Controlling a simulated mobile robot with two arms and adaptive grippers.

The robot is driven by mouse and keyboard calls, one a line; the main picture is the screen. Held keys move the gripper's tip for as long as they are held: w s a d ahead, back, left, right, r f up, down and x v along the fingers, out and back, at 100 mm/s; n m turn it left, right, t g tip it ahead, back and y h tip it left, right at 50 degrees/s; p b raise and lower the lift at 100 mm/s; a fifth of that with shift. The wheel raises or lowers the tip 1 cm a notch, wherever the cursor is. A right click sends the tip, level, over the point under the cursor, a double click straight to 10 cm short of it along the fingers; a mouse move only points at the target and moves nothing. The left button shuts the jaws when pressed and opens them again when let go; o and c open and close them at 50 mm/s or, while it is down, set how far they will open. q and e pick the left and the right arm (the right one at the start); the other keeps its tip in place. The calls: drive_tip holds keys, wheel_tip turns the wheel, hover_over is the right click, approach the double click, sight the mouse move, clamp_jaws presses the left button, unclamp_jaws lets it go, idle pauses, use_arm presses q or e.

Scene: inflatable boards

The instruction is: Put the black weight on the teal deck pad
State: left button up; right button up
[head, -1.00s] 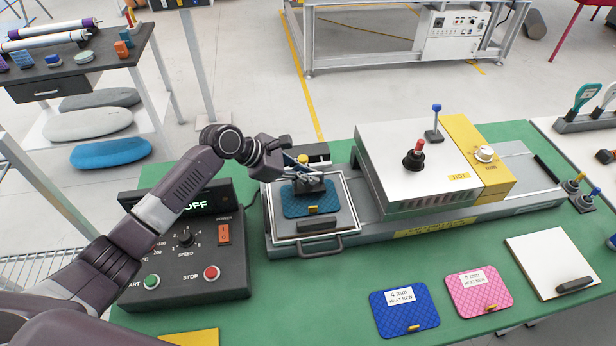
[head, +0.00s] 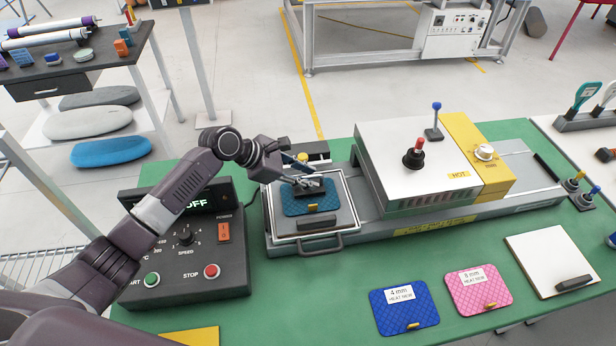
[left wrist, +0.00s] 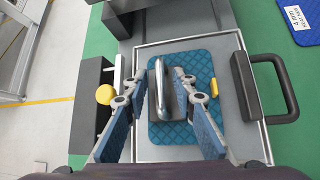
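The teal deck pad (head: 300,209) lies flat in a framed metal tray (head: 352,200) with a front handle. It also shows in the left wrist view (left wrist: 195,60). The black weight (head: 311,192) is over the rear part of the pad, largely covered by my fingers. In the left wrist view the weight (left wrist: 168,95) stands between the fingertips, which meet its sides. My left gripper (head: 307,184) appears shut on it. Whether the weight's base bears fully on the pad is hard to see. My right gripper is out of view.
A white heater box (head: 400,150) marked HOT stands right of the tray on the same rail. A control box (head: 190,265) is to the left. A blue pad (head: 400,310) and a pink pad (head: 478,285) lie in front on the green table. A yellow-knobbed block (head: 302,157) sits behind the tray.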

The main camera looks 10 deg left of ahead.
use_arm(q)
drive_tip(key=b+v, duration=0.1)
drive_tip(key=v, duration=1)
drive_tip(key=shift+s+r, duration=0.2)
drive_tip(key=shift+a, duration=0.1)
